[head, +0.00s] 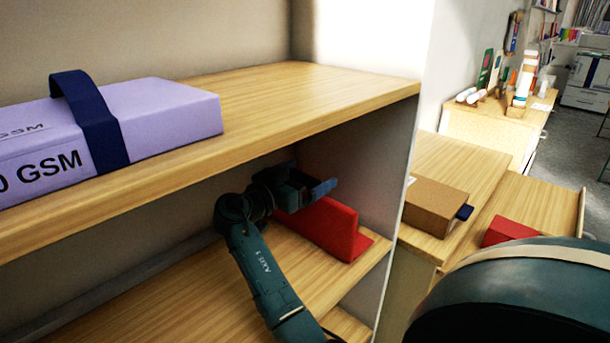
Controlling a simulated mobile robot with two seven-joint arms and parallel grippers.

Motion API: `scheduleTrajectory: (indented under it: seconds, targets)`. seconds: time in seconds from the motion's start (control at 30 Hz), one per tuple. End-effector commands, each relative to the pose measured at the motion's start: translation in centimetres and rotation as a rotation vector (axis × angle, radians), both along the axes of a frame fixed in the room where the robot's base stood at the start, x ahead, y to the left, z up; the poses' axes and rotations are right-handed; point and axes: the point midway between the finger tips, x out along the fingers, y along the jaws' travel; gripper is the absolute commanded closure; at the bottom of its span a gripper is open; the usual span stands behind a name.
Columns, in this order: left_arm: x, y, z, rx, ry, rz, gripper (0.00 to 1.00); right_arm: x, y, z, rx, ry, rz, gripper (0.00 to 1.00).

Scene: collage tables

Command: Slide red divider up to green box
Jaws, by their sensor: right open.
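The red divider (330,228) stands on the lower wooden shelf near its right end. It has an upright panel and a flat foot that shows on its right side. My right gripper (314,188) is open and lies just above and behind the divider's top edge, under the upper shelf. It hides part of the divider's far end, and I cannot tell whether it touches it. No green box shows in this view. My left gripper is not in view.
The upper shelf (330,95) hangs close over my right gripper and holds a lilac box (165,115) with a navy strap. A side panel (362,170) closes the bay on the right. Beyond it are a brown box (433,203) and another red object (507,231).

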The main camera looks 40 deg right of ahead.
Motion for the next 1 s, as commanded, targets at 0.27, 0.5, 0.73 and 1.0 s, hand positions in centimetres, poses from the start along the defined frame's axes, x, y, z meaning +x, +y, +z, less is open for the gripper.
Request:
scheduleTrajectory:
  seconds: [0.27,0.5,0.73,1.0]
  targets:
    - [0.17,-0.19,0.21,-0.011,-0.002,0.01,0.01,0.0,0.03,0.03,0.0,0.0,0.0,0.17]
    - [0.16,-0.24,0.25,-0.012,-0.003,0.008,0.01,0.01,0.04,0.03,-0.001,0.0,0.0,0.37]
    - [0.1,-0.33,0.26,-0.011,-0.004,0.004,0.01,0.01,0.06,0.04,-0.001,-0.001,0.001,0.56]
    - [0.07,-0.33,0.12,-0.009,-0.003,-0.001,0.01,0.04,-0.08,-0.01,-0.001,-0.001,0.001,0.59]
